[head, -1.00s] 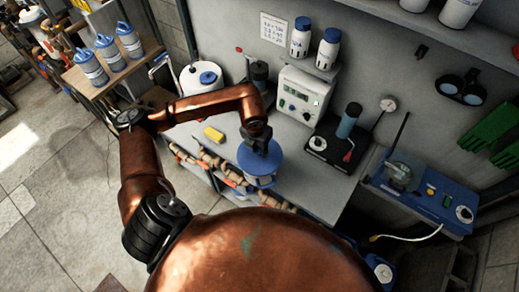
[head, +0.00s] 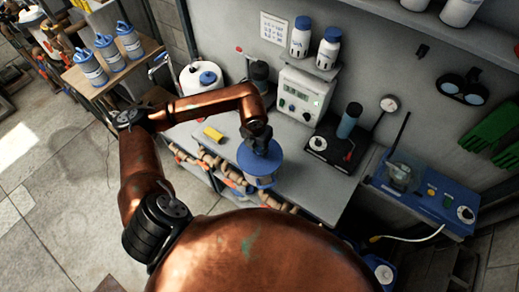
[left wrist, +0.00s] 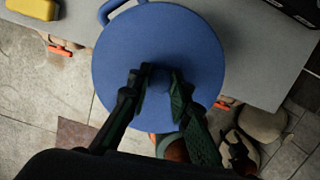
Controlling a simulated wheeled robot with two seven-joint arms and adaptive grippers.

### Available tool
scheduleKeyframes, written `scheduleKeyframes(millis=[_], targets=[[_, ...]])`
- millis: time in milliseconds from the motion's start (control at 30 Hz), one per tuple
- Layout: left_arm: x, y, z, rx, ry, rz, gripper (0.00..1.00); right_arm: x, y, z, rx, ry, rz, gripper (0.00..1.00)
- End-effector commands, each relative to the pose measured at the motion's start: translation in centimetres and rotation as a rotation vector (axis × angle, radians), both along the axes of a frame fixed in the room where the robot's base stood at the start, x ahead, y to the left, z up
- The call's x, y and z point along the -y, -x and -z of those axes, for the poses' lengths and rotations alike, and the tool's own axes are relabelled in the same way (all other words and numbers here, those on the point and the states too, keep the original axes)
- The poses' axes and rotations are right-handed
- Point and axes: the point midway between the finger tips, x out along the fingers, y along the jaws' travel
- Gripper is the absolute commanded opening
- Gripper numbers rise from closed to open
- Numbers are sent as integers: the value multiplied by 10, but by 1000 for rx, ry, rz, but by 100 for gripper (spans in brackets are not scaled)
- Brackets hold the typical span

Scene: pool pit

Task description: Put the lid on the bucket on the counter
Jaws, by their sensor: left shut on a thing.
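The round blue lid (head: 246,160) is under my left gripper (head: 262,151), near the counter's front edge. In the left wrist view the lid (left wrist: 150,38) is a flat blue disc, and the fingers of my left gripper (left wrist: 160,82) are shut on its central knob. A pale body with blue low down, seemingly the bucket (head: 261,181), shows just below the lid. A blue loop, apparently a handle (left wrist: 106,12), sticks out past the lid's far edge. The lid hides most of the bucket, and I cannot tell whether they touch. My right gripper is not in view.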

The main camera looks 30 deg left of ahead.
Motion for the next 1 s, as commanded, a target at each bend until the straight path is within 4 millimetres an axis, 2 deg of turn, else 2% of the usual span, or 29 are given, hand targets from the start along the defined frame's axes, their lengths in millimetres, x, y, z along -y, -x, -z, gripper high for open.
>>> scheduleKeyframes(millis=[233,267,300,533,733,1000], targets=[[0,0,0,0,0,0,0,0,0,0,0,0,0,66],[0,0,0,0,0,0,20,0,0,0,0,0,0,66],[0,0,0,0,0,0,23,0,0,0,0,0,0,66],[0,0,0,0,0,0,39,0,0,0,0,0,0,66],[0,0,0,0,0,0,39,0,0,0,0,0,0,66],[0,0,0,0,0,0,56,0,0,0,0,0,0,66]])
